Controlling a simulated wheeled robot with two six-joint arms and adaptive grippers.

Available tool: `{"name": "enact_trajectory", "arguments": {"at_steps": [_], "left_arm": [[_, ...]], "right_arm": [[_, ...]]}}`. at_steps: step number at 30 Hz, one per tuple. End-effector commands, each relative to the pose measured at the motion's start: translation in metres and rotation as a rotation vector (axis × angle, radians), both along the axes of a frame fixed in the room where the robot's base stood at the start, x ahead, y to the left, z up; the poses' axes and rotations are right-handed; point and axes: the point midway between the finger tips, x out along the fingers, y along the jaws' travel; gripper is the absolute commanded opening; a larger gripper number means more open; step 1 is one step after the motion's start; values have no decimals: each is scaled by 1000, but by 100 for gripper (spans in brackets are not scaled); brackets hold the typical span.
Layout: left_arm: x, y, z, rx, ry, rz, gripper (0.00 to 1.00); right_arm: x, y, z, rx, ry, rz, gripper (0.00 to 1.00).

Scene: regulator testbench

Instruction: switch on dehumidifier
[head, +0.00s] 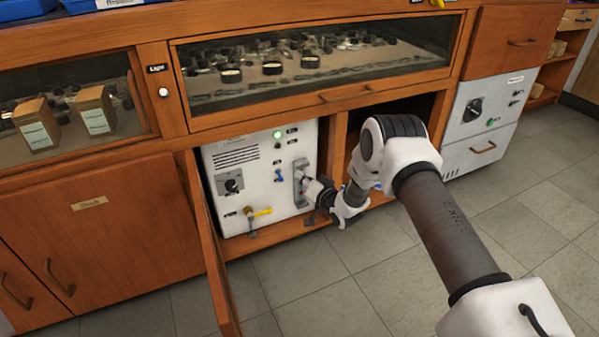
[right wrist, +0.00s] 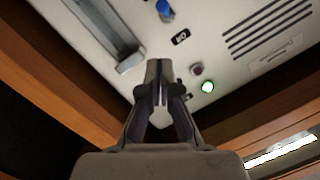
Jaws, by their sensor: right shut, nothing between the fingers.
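A white appliance (head: 240,190) with a vent grille and controls sits in the open cabinet; its label is too small to read. A lit green lamp (head: 277,134) is near its top, also in the right wrist view (right wrist: 207,87). A blue toggle (head: 279,174) sits lower, left of a grey recessed slot (head: 300,176). The right wrist view shows the blue toggle (right wrist: 164,10) and the slot (right wrist: 105,30). My left gripper is out of view.
The appliance has a black knob (head: 230,183) and a yellow-handled valve (head: 258,212). An open cabinet door (head: 215,265) stands at its left. A wooden divider (head: 333,150) is at its right. Another white unit (head: 487,108) stands farther right. The floor in front is clear.

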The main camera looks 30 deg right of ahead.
Motion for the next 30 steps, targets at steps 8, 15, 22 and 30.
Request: {"name": "enact_trajectory", "arguments": {"at_steps": [8,15,22,30], "left_arm": [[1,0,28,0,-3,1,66],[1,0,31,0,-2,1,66],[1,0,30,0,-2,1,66],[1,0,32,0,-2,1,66]], "right_arm": [[-58,-5,-26,0,4,1,0],[-74,-6,-36,-1,0,2,0],[-73,-6,-36,-1,0,2,0],[-71,-5,-32,0,-4,2,0]]}}
